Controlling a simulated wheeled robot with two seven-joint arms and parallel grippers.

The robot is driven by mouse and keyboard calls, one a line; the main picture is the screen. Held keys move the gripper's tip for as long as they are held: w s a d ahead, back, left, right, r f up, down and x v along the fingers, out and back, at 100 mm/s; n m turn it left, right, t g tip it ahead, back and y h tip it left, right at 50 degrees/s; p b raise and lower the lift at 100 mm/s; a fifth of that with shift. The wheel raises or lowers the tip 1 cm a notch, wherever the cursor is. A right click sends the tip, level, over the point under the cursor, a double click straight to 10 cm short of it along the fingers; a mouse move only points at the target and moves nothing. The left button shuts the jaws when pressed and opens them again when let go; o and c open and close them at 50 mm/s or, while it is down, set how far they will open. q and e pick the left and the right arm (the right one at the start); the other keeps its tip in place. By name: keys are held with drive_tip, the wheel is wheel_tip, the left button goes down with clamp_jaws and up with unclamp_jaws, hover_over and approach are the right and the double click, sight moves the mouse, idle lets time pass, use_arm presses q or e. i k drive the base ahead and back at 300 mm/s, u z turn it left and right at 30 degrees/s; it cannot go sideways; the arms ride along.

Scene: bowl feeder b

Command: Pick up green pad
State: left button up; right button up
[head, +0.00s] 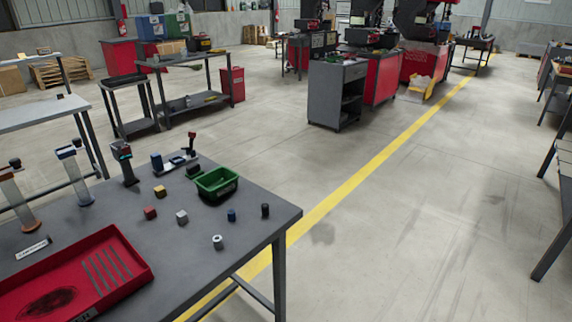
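I cannot make out a separate green pad in the head view. The clearest green thing on the near table is a small open green bin (216,183) with a dark label, near the table's back edge. A dark upright device (127,165) to its left carries a small teal-green spot near its top; I cannot tell what that spot is. Neither of my grippers shows in the head view.
The grey table (232,255) holds a red tray (136,262) with slots at front left. Small blocks, including a red one (150,213), and a silver ring-like piece (218,242) lie mid-table. Clear-bodied upright devices (78,180) stand left. Open floor lies right.

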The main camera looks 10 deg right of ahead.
sight(194, 170)
drive_tip(key=z, duration=1.2)
drive_tip(key=i, duration=4.15)
drive_tip(key=u, duration=2.55)
drive_tip(key=i, duration=3.1)
drive_tip(key=u, duration=3.75)
